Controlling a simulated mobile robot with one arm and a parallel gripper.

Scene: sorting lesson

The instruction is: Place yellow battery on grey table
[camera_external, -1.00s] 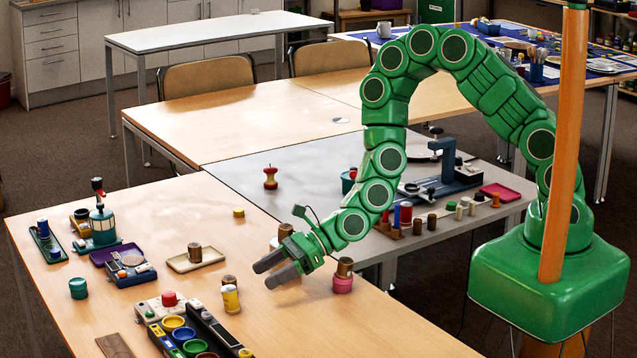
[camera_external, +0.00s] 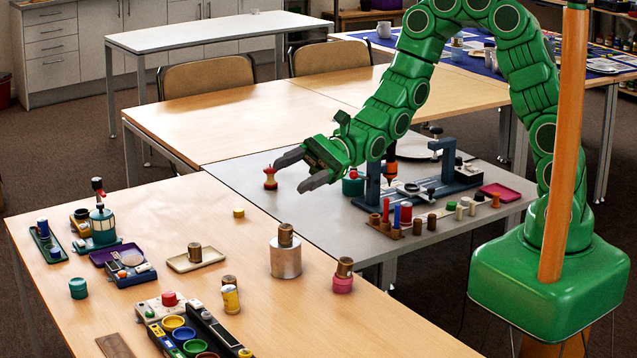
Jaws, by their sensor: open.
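The grey table (camera_external: 235,172) stands at the middle, beyond the front wooden table. My gripper (camera_external: 290,175) is open and empty, in the air over the grey table's left part, pointing left. It is well away from both yellow things.
A blue-grey clamp stand (camera_external: 455,172) and several coloured cylinders fill the grey table's right side. A silver cylinder (camera_external: 286,262) topped by a brown one stands on the wooden table.

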